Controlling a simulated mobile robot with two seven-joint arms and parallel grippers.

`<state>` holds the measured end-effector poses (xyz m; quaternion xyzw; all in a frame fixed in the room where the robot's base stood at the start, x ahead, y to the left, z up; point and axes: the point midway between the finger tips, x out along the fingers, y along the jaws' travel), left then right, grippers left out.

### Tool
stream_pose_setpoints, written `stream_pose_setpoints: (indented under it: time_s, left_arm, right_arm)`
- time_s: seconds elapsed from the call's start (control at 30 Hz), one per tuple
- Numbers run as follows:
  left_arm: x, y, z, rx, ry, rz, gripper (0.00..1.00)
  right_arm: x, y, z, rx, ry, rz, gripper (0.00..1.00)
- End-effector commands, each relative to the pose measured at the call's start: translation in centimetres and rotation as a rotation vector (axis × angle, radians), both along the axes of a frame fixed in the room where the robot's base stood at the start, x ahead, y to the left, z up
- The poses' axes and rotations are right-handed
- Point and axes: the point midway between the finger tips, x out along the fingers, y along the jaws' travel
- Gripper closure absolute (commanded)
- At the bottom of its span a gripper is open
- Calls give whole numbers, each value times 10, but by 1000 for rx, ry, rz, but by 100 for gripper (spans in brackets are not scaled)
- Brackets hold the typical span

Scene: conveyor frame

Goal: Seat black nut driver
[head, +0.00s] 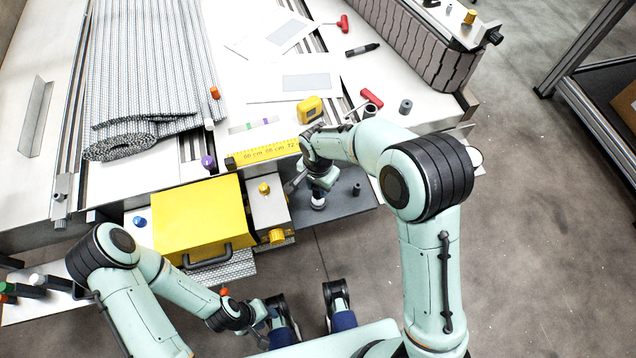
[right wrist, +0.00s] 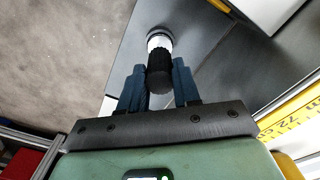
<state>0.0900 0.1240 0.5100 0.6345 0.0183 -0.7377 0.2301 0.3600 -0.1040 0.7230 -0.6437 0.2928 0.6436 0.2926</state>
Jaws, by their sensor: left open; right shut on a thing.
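The black nut driver shows in the right wrist view as a black ribbed grip (right wrist: 160,72) with a white collar beyond it. My right gripper (right wrist: 158,84) is shut on the black grip, one blue finger on each side. In the head view my right gripper (head: 319,183) is over the dark grey shelf (head: 345,203) at the table's front edge. A white part (head: 318,204) shows just under it. I cannot tell whether the driver's far end touches the shelf. My left gripper (head: 262,314) is open at bottom centre, away from the table.
A yellow box (head: 200,215) with a black handle is left of the shelf. A yellow ruler (head: 262,153), tape measure (head: 310,109) and red-handled tool (head: 371,97) lie behind it. A small dark peg (head: 357,189) stands on the shelf. Several coloured cylinders stand at far left.

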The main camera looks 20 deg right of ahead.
Motion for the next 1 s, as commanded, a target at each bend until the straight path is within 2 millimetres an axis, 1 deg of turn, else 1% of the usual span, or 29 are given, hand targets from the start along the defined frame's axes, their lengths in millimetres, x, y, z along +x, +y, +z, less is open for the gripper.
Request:
stream_pose_setpoints:
  time_s: [0.1,0.23,0.27,0.3,0.33,0.63,0.73,0.87,1.0]
  left_arm:
    - [0,0,-3,0,1,0,57]
    - [0,0,-3,0,1,0,57]
    - [0,0,-2,0,1,0,57]
    - [0,0,-2,0,1,0,57]
    - [0,0,-2,0,1,0,57]
    - [0,0,-2,0,-1,0,57]
    - [6,1,0,3,-20,4,57]
    - [5,0,4,2,-16,3,57]
    - [3,0,9,1,-8,1,57]
  right_arm:
    - [0,0,-4,0,0,0,100]
    - [0,0,-4,1,-1,0,100]
    - [0,0,-4,1,-1,0,58]
    - [0,0,-4,1,-1,0,45]
    - [0,0,-4,1,-1,0,38]
    - [0,0,-4,0,0,0,38]
    - [0,0,-4,0,0,0,38]
    - [1,0,19,2,-5,0,38]
    - [1,0,53,3,-7,0,38]
